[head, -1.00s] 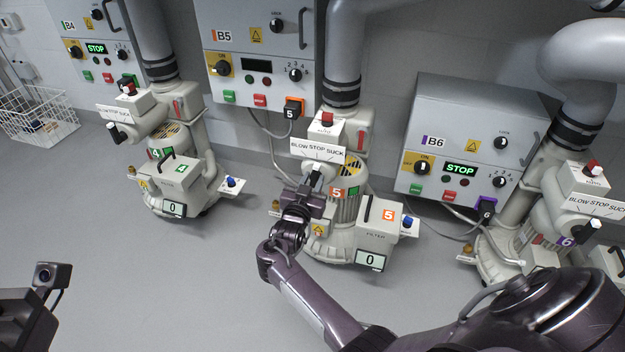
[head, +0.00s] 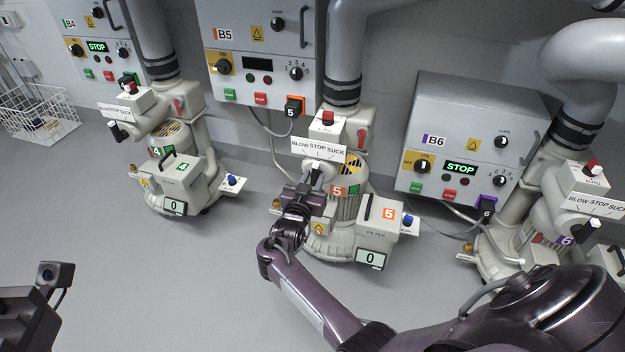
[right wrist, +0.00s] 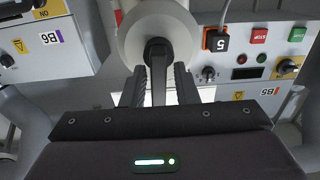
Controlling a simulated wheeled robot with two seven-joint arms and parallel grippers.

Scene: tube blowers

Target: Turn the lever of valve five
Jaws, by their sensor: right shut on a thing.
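Valve five is on the blower marked with orange 5 labels (head: 388,214), in the middle of the head view. Its white BLOW STOP SUCK plate (head: 318,149) sits above the lever. The lever (head: 316,172) is black with a pale face and points down from the plate. My right gripper (head: 313,190) is shut on the lever from below and in front, hiding its lower end. In the right wrist view, the dark lever (right wrist: 158,62) stands between the two fingers (right wrist: 159,88). My left gripper's fingers are out of frame at lower left.
Control box B5 (head: 238,80) hangs behind, its display dark. Box B6 (head: 470,125) stands to the right, its display reading STOP. Blower 4 (head: 180,180) is at left and blower 6 (head: 555,225) at right.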

